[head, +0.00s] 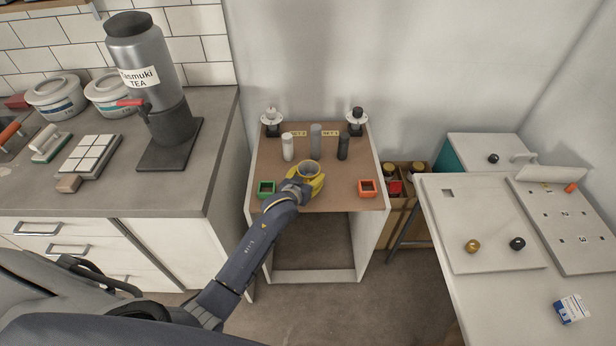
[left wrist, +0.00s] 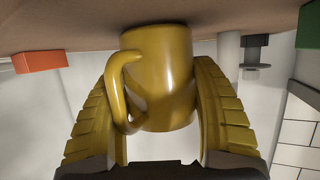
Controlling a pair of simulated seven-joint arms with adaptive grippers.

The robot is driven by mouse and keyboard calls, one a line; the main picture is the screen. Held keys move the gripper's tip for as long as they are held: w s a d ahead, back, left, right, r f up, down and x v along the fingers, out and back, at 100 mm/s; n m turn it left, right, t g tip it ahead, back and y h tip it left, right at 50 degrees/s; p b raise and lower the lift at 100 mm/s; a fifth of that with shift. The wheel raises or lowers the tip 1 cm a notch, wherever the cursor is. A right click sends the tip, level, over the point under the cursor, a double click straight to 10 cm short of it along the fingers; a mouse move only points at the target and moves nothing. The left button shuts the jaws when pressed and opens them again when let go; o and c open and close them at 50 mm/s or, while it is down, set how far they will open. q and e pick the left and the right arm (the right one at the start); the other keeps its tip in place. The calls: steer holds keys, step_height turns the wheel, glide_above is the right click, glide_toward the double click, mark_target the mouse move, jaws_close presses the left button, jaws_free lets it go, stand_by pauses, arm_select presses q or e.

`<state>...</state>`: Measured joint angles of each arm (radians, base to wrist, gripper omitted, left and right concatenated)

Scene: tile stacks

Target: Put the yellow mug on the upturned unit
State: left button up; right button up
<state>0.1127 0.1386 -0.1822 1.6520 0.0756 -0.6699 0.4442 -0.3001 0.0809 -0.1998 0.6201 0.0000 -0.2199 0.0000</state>
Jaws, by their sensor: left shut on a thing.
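The yellow mug (head: 310,166) is upright with its opening facing up, over the front middle of the brown-topped white unit (head: 280,205), which I take to be the upturned unit. My left gripper (head: 308,180) is shut on the mug. In the left wrist view the mug (left wrist: 165,75) sits between the ribbed yellow fingers of the gripper (left wrist: 160,100), with its handle on the left. That view looks upside down. The mug's base is at or very near the brown surface; I cannot tell if it touches. My right gripper is not in view.
On the brown top, a green square holder (head: 266,189) stands left of the mug and an orange one (head: 367,188) right. Several cylinders, including a grey one (head: 316,137), stand behind. A counter with a tea canister (head: 146,65) is left; a white table (head: 480,290) is right.

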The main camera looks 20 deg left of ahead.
arm_select(q)
steer(key=shift+f, duration=0.1)
steer(key=o, duration=1.4)
